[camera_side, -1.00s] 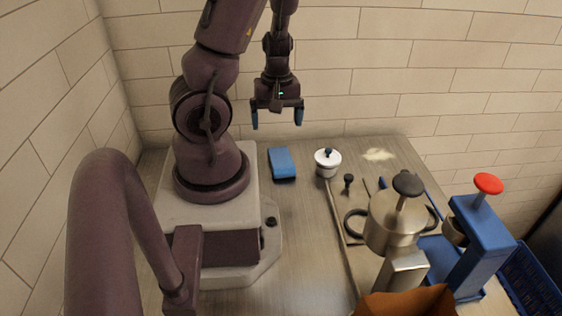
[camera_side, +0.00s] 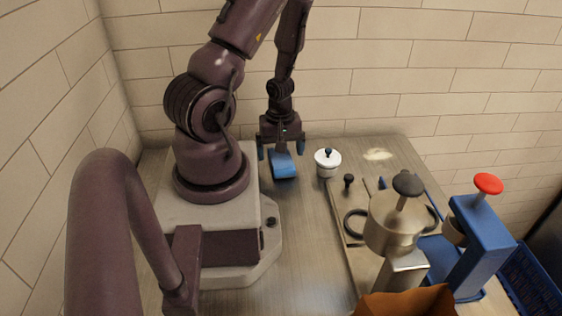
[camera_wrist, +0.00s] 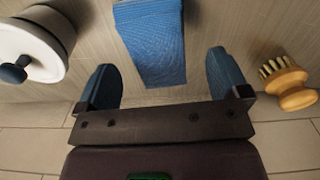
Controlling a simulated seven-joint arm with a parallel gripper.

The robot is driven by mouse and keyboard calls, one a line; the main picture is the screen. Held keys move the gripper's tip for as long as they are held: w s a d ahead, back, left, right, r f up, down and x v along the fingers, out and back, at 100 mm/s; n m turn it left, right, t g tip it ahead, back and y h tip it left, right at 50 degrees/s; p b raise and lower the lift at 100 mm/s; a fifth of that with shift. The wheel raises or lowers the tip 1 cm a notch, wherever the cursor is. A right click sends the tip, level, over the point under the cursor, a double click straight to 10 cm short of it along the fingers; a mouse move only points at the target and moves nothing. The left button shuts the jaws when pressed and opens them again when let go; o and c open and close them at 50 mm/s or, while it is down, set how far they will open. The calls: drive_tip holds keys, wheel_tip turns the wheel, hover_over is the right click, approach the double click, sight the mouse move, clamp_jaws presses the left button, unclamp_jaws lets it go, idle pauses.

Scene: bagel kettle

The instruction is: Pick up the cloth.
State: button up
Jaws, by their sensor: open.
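The blue cloth (camera_side: 283,166) lies folded on the table near my arm's base. In the wrist view the cloth (camera_wrist: 152,45) is a textured blue strip between the lines of my two fingers. My gripper (camera_side: 281,154) is open above the cloth in the side view, one blue fingertip to each side of it. The gripper hides the far end of the cloth in the side view. I cannot tell the exact height of the fingertips over the table.
A white lidded pot (camera_side: 327,163) with a blue knob stands just right of the cloth. A wooden brush (camera_wrist: 287,82) shows in the wrist view. A metal kettle (camera_side: 395,222), a blue press (camera_side: 478,245) with a red knob and an orange-brown container (camera_side: 405,301) stand to the right.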

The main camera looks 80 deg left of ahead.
sight(281, 158)
drive_tip(key=shift+w+a+f, duration=0.1)
drive_tip(key=shift+f, duration=1.45)
drive_tip(key=c, duration=1)
